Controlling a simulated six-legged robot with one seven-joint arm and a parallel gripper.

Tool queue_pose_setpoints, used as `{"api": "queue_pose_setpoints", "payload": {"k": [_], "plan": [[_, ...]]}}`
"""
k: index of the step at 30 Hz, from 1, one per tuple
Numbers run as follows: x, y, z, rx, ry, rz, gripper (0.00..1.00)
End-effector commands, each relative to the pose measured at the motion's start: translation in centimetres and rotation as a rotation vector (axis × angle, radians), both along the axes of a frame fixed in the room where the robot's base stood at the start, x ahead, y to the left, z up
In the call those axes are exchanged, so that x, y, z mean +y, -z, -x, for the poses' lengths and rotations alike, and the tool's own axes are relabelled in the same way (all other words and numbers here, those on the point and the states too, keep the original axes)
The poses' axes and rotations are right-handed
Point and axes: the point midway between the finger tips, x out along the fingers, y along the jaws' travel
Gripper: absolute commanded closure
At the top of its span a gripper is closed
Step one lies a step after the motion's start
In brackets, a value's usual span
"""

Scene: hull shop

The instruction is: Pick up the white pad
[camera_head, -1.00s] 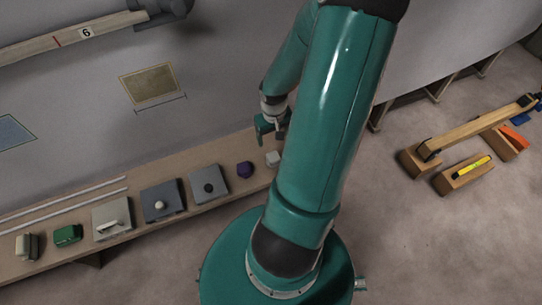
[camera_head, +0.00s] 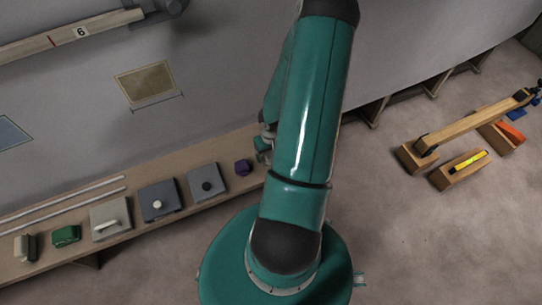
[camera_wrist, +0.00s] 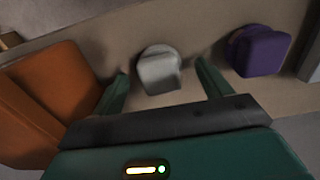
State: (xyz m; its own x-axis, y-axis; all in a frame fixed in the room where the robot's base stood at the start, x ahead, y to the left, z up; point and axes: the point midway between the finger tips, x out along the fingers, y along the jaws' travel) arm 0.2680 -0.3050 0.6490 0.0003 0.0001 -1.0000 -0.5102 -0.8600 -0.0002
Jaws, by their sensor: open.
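The white pad (camera_wrist: 158,70) is a small pale rounded block lying on the tan shelf (camera_wrist: 205,32) in the wrist view. My gripper (camera_wrist: 163,76) is open, with one green finger on each side of the pad and a visible gap to both. I cannot tell how high the fingertips are above the shelf. In the head view my gripper (camera_head: 264,147) is partly hidden behind my arm, and the pad is hidden there.
A purple block (camera_wrist: 260,51) sits right of the pad; it also shows in the head view (camera_head: 242,167). A large orange object (camera_wrist: 42,100) stands close to the left finger. Grey plates (camera_head: 162,200), a green block (camera_head: 66,235) and white rods line the shelf (camera_head: 140,242).

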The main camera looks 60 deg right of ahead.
Motion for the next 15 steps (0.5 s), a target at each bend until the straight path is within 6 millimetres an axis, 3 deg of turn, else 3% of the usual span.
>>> {"api": "queue_pose_setpoints", "payload": {"k": [3, 10, 15], "plan": [[0.06, 1.04, 0.01, 0.0, 0.0, -0.001, 0.23], [0.01, 1.13, 0.01, 0.0, 0.0, 0.0, 0.23], [0.0, 1.11, 0.02, 0.0, 0.0, 0.0, 0.56]]}}
